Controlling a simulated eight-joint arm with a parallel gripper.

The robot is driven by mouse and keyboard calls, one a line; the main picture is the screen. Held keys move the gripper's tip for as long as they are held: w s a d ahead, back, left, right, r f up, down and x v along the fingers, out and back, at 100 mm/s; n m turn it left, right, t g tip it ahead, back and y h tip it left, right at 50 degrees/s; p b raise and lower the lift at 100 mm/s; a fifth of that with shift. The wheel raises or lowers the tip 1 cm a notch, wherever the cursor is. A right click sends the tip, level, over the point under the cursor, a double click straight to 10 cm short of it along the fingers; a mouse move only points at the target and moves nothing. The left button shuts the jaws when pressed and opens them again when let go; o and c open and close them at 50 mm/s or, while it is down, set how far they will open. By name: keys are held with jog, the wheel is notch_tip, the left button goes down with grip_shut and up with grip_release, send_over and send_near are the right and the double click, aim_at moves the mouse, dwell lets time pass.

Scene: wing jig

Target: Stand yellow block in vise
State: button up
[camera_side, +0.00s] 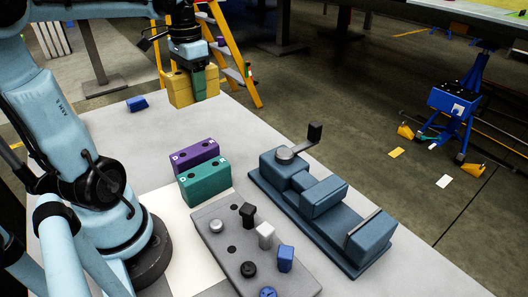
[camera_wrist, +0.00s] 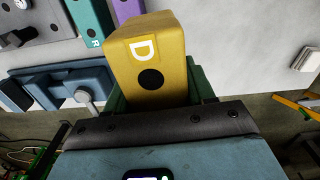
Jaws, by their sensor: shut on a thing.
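My gripper (camera_side: 198,84) is at the far end of the table in the side view, its green fingers shut on the yellow block (camera_side: 179,89). In the wrist view the yellow block (camera_wrist: 146,48) sticks out from between the green fingers (camera_wrist: 158,92), showing a white letter D and a dark round hole. I cannot tell whether the block touches the table. The blue vise (camera_side: 318,203) lies on the table's right side, well apart from the gripper, with a crank handle at its far end. The vise (camera_wrist: 62,84) is at left in the wrist view.
A purple block (camera_side: 195,155) and a teal block (camera_side: 205,184) stand side by side mid-table. A grey plate (camera_side: 221,259) with several knobs and pegs lies left of the vise. A small blue piece (camera_side: 137,104) lies near the table's far left edge. The far middle tabletop is clear.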

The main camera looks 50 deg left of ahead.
jog(key=w+d, duration=0.8)
jog(key=d, duration=0.1)
jog(key=w+d, duration=0.3)
jog(key=d, duration=2.8)
jog(key=shift+m, duration=0.4)
jog(key=shift+w+a+f, duration=0.1)
jog(key=shift+a+f, duration=0.05)
jog(key=shift+f, duration=3.15)
jog(key=shift+a+f, duration=0.1)
jog(key=shift+f, duration=3.2)
